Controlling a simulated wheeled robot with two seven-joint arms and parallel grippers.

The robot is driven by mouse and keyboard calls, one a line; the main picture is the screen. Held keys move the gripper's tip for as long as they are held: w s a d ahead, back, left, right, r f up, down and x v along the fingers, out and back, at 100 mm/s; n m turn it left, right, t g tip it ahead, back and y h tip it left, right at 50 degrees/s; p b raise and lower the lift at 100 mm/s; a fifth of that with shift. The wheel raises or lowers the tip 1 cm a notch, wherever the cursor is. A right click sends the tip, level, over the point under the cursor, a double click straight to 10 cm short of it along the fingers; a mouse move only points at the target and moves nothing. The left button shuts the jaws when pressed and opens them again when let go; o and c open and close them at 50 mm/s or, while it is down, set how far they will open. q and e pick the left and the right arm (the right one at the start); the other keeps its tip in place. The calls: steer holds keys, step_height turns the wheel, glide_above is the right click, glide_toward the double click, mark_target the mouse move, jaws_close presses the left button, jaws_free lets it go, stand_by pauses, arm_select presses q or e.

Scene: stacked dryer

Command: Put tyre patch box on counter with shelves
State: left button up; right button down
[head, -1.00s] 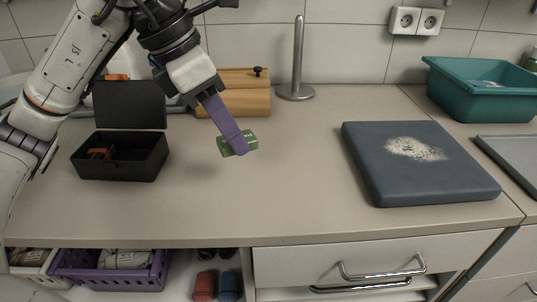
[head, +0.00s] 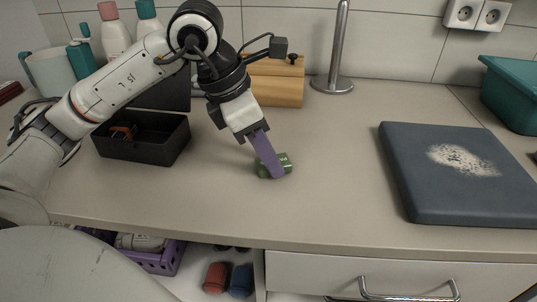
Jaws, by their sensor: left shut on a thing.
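The tyre patch box, a small green box (head: 287,162), is at the middle of the beige counter (head: 330,200). My left gripper (head: 272,170) reaches down to it with purple fingers and is shut on it. The fingers hide part of the box. The box is at or just above the counter top; I cannot tell whether it touches. Below the counter is an open shelf (head: 200,262) with things on it. My right gripper is not in view.
An open black box (head: 150,140) stands left of my gripper. A wooden box (head: 275,85) and a metal stand (head: 333,82) are behind. A dark slab with white powder (head: 405,190) lies at right, a teal bin (head: 515,95) beyond it. Counter around the green box is clear.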

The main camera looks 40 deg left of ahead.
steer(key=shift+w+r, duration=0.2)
arm_select(q)
steer(key=o, duration=1)
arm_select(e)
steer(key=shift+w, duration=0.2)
arm_select(q)
steer(key=shift+r, duration=0.4)
steer(key=p+v, duration=0.2)
steer(key=v, duration=0.9)
steer(key=shift+s+a+r, duration=0.15)
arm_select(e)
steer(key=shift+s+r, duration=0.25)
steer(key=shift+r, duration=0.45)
